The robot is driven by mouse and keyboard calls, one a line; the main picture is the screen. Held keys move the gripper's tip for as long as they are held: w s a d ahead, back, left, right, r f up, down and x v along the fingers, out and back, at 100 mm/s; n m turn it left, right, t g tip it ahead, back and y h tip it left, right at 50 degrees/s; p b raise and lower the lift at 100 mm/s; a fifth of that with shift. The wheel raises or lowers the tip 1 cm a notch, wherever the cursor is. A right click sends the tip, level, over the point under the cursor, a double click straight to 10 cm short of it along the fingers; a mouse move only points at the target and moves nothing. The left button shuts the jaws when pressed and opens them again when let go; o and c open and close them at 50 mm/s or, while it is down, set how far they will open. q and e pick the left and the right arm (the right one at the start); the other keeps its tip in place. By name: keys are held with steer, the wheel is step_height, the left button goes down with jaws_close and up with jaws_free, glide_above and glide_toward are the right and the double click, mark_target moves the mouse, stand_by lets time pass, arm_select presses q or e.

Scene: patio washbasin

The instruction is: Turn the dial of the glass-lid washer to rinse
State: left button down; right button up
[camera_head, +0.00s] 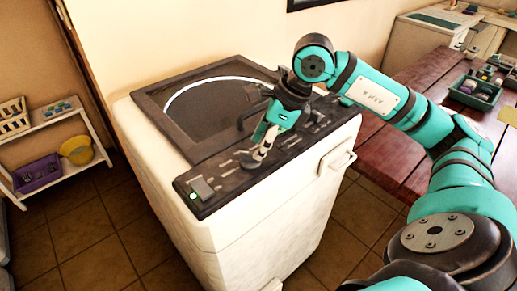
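The glass-lid washer (150,135) stands in the middle, a white top-loader with a dark-framed glass lid (215,100) that is closed. Its dark control panel (222,183) runs along the front top edge, with a lit green light at the left end. My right gripper (258,160) points down at the panel, over a round grey dial (248,161). The fingers look close together at the dial and partly cover it; whether they grip it is too small to tell. The dial's mark and the panel labels cannot be read. My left gripper is out of view.
A white shelf (62,122) at the left holds a purple bin (37,174), a yellow basket (77,150) and a striped basket (13,116). A red wooden table (405,150) with a green crate (474,90) stands right of the washer. Tiled floor is clear at the lower left.

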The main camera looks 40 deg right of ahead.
steer(key=v, duration=0.9)
steer(key=shift+s, duration=0.15)
